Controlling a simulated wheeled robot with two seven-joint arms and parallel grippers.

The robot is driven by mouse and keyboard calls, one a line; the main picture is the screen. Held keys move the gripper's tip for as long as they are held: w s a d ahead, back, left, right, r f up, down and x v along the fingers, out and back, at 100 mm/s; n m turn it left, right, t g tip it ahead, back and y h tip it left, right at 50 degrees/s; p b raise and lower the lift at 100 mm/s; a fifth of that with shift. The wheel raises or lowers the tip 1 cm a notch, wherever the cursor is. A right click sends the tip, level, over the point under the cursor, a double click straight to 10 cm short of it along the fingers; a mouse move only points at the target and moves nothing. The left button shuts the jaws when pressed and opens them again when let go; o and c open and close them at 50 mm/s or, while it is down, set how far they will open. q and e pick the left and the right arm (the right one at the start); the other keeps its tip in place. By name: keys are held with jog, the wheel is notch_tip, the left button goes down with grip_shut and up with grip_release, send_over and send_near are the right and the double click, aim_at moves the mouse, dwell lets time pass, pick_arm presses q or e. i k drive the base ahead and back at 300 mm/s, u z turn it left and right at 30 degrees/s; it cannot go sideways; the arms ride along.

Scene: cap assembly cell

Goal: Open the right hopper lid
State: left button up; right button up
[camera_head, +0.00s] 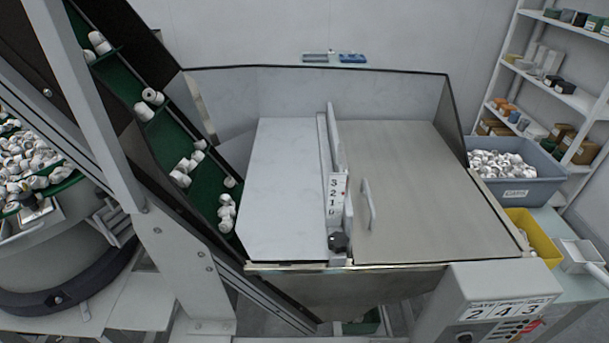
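The hopper (345,85) stands in the middle of the head view. Its right lid (430,185) is a flat grey-beige panel lying closed over the right half, with an upright bar handle (369,204) near its left edge. A pale left panel (278,190) covers the left half. Between them runs a divider with a scale plate marked 3 2 1 0 (335,196) and a black knob (338,242). Neither of my grippers shows in this view.
A green cleated conveyor (207,183) with white caps climbs at the left, beside a bowl of caps (30,160). At the right are a grey bin of caps (515,185), a yellow bin (532,236) and shelves (550,92). A control box (490,297) stands at the front right.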

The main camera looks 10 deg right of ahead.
aim_at(412, 199)
jog(key=u, duration=1.2)
jog(key=k, duration=1)
jog(key=z, duration=1.15)
jog(key=i, duration=0.5)
jog(key=u, duration=0.05)
